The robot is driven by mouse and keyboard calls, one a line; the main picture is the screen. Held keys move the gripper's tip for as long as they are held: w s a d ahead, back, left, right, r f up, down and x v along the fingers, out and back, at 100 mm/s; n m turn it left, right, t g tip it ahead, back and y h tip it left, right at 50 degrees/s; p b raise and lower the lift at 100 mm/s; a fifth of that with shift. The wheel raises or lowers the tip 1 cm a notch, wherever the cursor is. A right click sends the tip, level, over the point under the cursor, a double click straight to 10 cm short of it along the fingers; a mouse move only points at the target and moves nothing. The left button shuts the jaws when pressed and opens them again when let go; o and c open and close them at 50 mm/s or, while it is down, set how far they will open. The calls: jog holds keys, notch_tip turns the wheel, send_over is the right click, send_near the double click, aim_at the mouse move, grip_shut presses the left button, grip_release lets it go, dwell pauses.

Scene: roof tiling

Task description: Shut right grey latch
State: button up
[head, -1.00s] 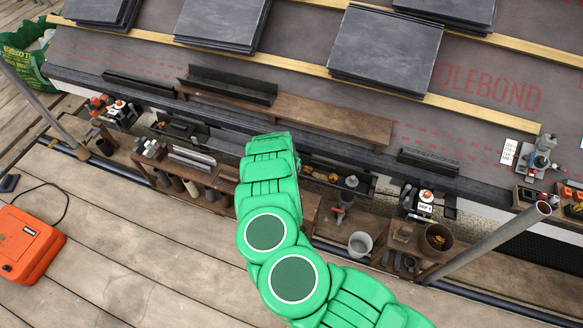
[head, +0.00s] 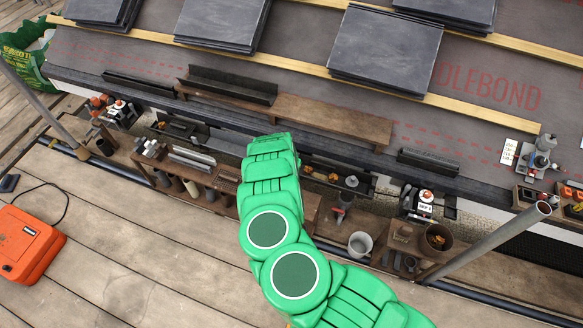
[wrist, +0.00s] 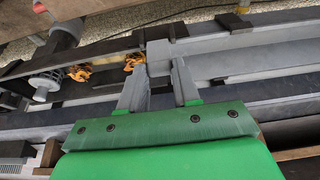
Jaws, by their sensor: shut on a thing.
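My gripper (wrist: 159,68) is low over the gutter strip in the wrist view. Its two grey fingers stand on either side of a small grey block, which looks like the grey latch (wrist: 158,56), and are shut on it. The latch sits at the edge of a dark rail. Whether it is fully seated cannot be seen. In the head view my green arm reaches up to the eaves and hides the gripper and the latch.
Orange-yellow pieces (wrist: 132,62) and a grey round fitting (wrist: 45,80) lie left of the latch. In the head view a wooden shelf board (head: 330,122) runs above the gutter. A grey bucket (head: 360,243) and a slanted metal pole (head: 490,240) stand to the right.

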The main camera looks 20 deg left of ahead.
jog(key=shift+w, duration=0.2)
jog(key=shift+w+g, duration=0.4)
jog(key=shift+g, duration=0.4)
jog(key=shift+w+g, duration=0.4)
jog(key=shift+g, duration=0.4)
jog(key=shift+w+f+g, duration=0.25)
jog(key=shift+w+g, duration=0.5)
jog(key=shift+g, duration=0.65)
jog(key=o, duration=1.1)
jog(key=shift+c, duration=0.2)
jog(key=shift+r, duration=0.15)
notch_tip(320, 180, up, 8)
jog(key=w, duration=0.1)
jog(key=shift+f, duration=0.25)
